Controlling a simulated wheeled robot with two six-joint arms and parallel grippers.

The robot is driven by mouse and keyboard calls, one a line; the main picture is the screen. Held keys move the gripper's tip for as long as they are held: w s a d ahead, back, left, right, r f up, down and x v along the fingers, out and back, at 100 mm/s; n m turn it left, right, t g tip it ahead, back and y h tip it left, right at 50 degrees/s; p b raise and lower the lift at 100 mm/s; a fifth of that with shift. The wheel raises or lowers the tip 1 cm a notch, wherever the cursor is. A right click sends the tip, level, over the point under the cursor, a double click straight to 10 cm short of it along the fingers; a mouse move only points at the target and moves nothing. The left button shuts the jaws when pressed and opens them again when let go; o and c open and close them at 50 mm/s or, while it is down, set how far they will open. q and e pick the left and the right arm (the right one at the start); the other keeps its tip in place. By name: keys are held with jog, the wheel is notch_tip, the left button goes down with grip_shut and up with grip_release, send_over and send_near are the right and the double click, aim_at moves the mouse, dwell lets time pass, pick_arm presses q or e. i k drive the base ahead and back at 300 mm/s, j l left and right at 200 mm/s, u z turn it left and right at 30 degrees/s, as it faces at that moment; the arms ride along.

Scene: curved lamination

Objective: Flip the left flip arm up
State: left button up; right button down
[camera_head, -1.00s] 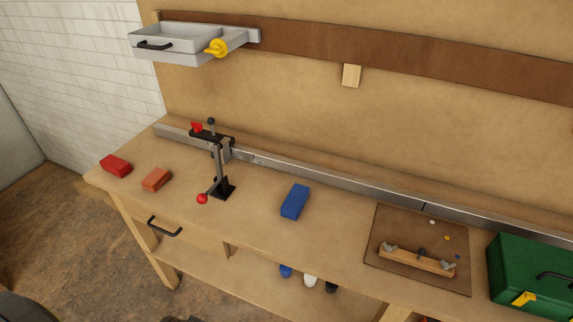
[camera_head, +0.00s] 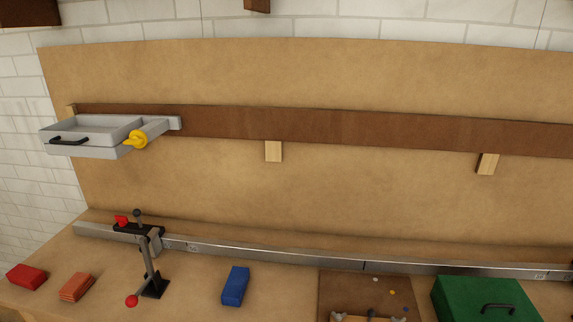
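A metal rail (camera_head: 290,256) runs along the back of the bench. Near its left end sits a black and grey stop mechanism (camera_head: 138,229) with a red knob (camera_head: 122,220) and a dark ball-topped pin (camera_head: 138,213) on top. A grey arm (camera_head: 149,262) reaches down from it towards a black block (camera_head: 155,286) on the bench. A red ball (camera_head: 131,300) is at the front, at the low end of this mechanism. I cannot tell which part is called the left flip arm. Neither of my grippers is in view.
Red (camera_head: 27,275), orange (camera_head: 76,287) and blue (camera_head: 235,286) blocks lie on the bench. A green toolbox (camera_head: 482,298) and a brown board (camera_head: 345,290) stand right. A grey drawer unit (camera_head: 85,152) with a yellow knob (camera_head: 136,140) is mounted upper left.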

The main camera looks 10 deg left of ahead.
aim_at(155, 248)
jog(key=j+u, duration=0.3)
jog(key=u, duration=0.15)
jog(key=i+j+u, duration=0.2)
jog(key=u, duration=0.25)
jog(key=j, duration=0.1)
